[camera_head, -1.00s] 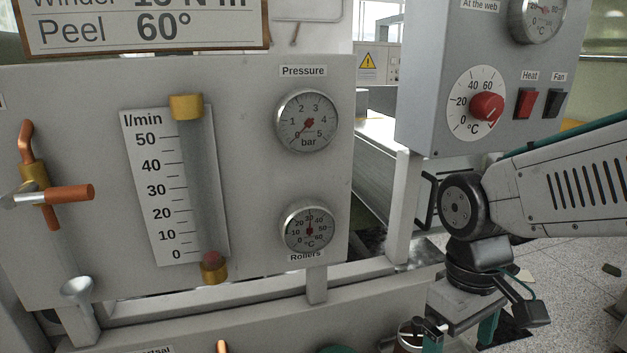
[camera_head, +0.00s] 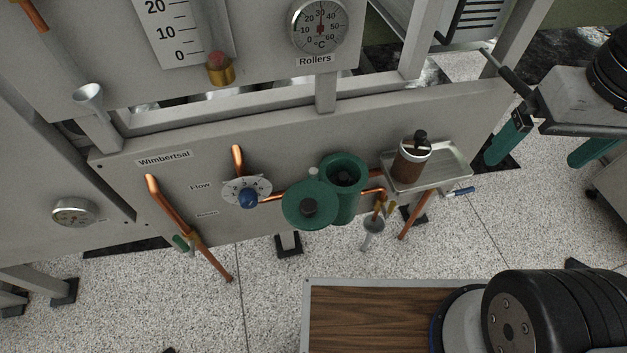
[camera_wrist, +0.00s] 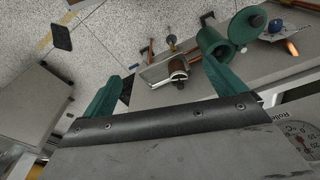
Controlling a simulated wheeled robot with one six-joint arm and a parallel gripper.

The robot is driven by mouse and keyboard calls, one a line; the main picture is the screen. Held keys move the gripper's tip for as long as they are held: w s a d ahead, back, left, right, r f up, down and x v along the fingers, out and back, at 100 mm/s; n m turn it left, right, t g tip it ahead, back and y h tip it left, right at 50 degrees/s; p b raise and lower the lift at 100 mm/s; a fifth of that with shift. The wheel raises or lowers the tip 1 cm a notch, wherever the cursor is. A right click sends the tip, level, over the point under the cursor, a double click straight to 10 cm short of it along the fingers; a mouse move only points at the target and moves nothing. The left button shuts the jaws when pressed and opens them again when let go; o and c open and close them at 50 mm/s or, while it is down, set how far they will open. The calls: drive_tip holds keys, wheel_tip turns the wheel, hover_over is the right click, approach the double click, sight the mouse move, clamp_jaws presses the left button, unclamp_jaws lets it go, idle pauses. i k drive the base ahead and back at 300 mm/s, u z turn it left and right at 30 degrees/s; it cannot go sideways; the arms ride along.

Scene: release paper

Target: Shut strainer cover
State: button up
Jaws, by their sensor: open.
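The strainer is a green cup (camera_head: 345,202) with an open top, low on the front of the grey panel in the head view. Its green round cover (camera_head: 297,220), with a dark centre knob, is swung out to the left of the cup and leaves the mouth uncovered. In the wrist view the cup (camera_wrist: 209,42) and cover (camera_wrist: 240,28) show at the upper right. My gripper (camera_head: 548,148) is open and empty, right of the strainer and well apart from it. Its two green fingers (camera_wrist: 165,90) also show in the wrist view.
A metal tray (camera_head: 455,165) holding a brown jar (camera_head: 412,162) sits between the strainer and my gripper. A blue-knobbed flow valve (camera_head: 247,196) and copper pipes (camera_head: 180,213) are to the left. A funnel (camera_head: 373,230) hangs below.

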sight(311, 205)
drive_tip(key=z, duration=0.55)
drive_tip(key=k, duration=0.95)
drive_tip(key=u, duration=1.1)
drive_tip(key=i, duration=0.5)
